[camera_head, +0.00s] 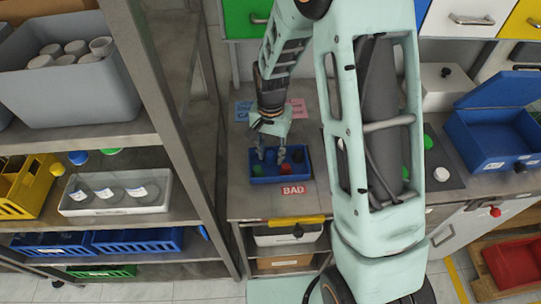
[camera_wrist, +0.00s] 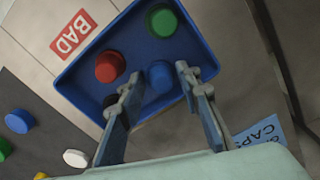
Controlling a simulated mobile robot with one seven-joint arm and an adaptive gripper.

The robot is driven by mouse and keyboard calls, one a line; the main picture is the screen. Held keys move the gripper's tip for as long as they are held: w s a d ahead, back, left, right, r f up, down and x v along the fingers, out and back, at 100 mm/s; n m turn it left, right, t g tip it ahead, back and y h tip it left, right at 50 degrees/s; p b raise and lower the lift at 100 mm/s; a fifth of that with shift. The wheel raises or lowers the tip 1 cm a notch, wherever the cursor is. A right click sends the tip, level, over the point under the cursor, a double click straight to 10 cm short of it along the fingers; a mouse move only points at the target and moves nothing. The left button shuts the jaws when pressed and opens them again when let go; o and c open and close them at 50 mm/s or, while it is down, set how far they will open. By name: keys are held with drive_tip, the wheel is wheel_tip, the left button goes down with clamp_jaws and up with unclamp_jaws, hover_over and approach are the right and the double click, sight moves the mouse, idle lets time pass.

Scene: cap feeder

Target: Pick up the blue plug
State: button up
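The blue plug (camera_wrist: 160,76) stands in a blue tray (camera_wrist: 75,85) with a red plug (camera_wrist: 109,66) and a green plug (camera_wrist: 163,21). My gripper (camera_wrist: 157,78) is open above the tray, its fingertips on either side of the blue plug in the wrist view. I cannot tell whether they touch it. In the head view my gripper (camera_head: 269,153) reaches down into the tray (camera_head: 290,179) on the workbench. The red plug (camera_head: 285,168) shows there; the blue one is hard to make out.
A red BAD label (camera_wrist: 73,34) lies beside the tray. A dark mat (camera_wrist: 40,150) carries more caps, including a blue one (camera_wrist: 19,121) and a white one (camera_wrist: 75,158). A blue CAPS card (camera_wrist: 262,137) lies opposite. A metal shelf post (camera_head: 177,130) stands left of the bench.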

drive_tip(key=shift+f, duration=0.1)
drive_tip(key=c, duration=0.5)
drive_tip(key=shift+c, duration=0.2)
